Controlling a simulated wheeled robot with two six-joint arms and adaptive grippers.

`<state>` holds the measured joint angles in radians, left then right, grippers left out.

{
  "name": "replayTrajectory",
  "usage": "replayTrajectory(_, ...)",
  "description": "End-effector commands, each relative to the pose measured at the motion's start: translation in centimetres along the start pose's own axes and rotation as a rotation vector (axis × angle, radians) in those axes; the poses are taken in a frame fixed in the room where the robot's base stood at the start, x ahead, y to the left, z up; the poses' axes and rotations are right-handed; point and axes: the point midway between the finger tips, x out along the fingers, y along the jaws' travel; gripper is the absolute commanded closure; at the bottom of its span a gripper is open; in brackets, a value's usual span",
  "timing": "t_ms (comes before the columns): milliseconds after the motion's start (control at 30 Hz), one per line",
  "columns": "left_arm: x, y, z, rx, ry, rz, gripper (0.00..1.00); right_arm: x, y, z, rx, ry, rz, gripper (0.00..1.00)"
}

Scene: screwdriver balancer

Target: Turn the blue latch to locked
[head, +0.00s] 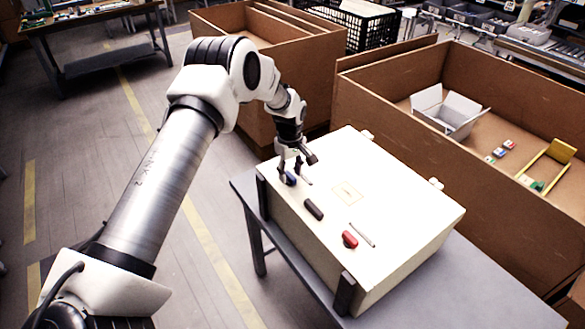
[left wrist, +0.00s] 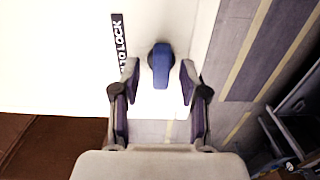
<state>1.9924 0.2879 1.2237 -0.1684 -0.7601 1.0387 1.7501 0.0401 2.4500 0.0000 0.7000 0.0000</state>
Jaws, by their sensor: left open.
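The blue latch (head: 290,180) sits near the left edge of the white case (head: 400,213). In the left wrist view the blue latch (left wrist: 161,66) has a rounded hub and a short lever pointing down the picture. A black label strip (left wrist: 119,45), partly readable as "TO LOCK", lies to its left. My left gripper (head: 291,172) is open at the latch, and its two fingertips (left wrist: 159,78) stand on either side of the lever with gaps showing. Whether the fingers touch the case is unclear. My right gripper is not in view.
A black handle (head: 313,209) and a red latch (head: 349,239) are on the same case. The case stands on a grey table (head: 480,285) with dark corner stops. Cardboard boxes (head: 490,95) stand behind it, one holding a small white open box (head: 447,112).

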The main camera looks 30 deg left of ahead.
Motion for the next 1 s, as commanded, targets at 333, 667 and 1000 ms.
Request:
replayTrajectory(333, 0.47, 0.03, 0.02, 0.002, 0.001, 0.001, 0.81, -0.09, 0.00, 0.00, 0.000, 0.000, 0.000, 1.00)
replayTrajectory(667, 0.52, 0.00, 0.02, 0.005, 0.001, 0.000, 1.00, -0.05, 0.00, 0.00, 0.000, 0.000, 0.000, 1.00)
replayTrajectory(1000, 0.67, -0.01, 0.01, 0.100, 0.000, 0.000, 1.00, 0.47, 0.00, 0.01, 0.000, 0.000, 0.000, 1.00)
